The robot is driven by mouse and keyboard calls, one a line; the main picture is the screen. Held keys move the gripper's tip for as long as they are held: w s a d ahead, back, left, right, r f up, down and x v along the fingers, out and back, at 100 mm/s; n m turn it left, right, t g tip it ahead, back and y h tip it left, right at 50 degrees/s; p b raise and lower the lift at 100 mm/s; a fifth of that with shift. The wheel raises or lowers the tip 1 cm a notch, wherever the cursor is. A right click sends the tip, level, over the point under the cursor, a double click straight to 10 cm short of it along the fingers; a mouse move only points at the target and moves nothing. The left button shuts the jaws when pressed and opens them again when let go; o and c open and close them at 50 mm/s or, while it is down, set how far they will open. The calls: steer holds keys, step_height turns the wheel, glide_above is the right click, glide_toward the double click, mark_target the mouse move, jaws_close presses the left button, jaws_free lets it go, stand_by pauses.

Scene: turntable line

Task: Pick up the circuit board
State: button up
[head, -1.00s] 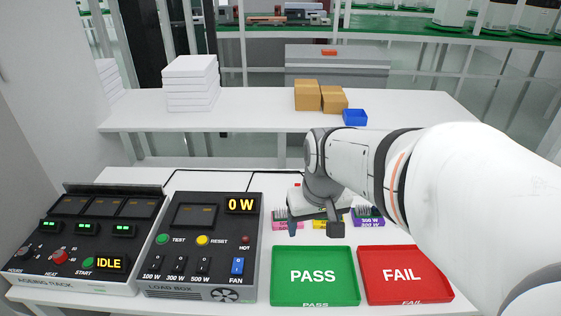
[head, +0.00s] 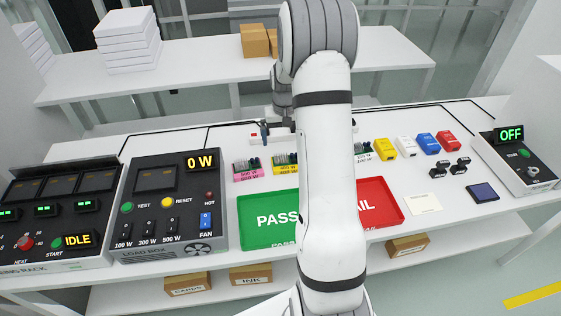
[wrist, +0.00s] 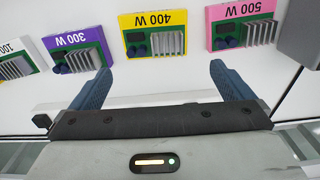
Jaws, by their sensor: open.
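Several circuit boards with heatsinks lie in a row on the white table, and the task does not say which one. In the wrist view they are a pink 500 W board (wrist: 243,27), a yellow 400 W board (wrist: 156,33), a purple 300 W board (wrist: 78,47) and a white 100 W board (wrist: 15,62). In the head view the pink board (head: 248,170) and yellow board (head: 285,165) show left of my arm, which hides the purple one. My gripper (wrist: 160,82) is open and empty. Its blue fingers point towards the row, apart from the boards.
A green PASS tray (head: 250,232) and red FAIL tray (head: 385,208) lie in front of the boards. A load box (head: 150,215) stands left. Several coloured blocks, including a yellow one (head: 384,149), and an OFF device (head: 515,165) are right. A shelf (head: 200,75) runs behind.

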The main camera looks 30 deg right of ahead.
mark_target(286, 154)
steer(key=shift+w+d+f, duration=0.1)
steer(key=shift+d+f, duration=0.1)
steer(key=shift+f, duration=0.15)
steer(key=f, duration=0.2)
steer(key=f+p, duration=0.1)
steer(key=f, duration=0.4)
steer(key=shift+s+f+p, duration=0.3)
steer(key=shift+p, duration=0.1)
steer(key=shift+c, duration=0.3)
steer(key=c, duration=0.8)
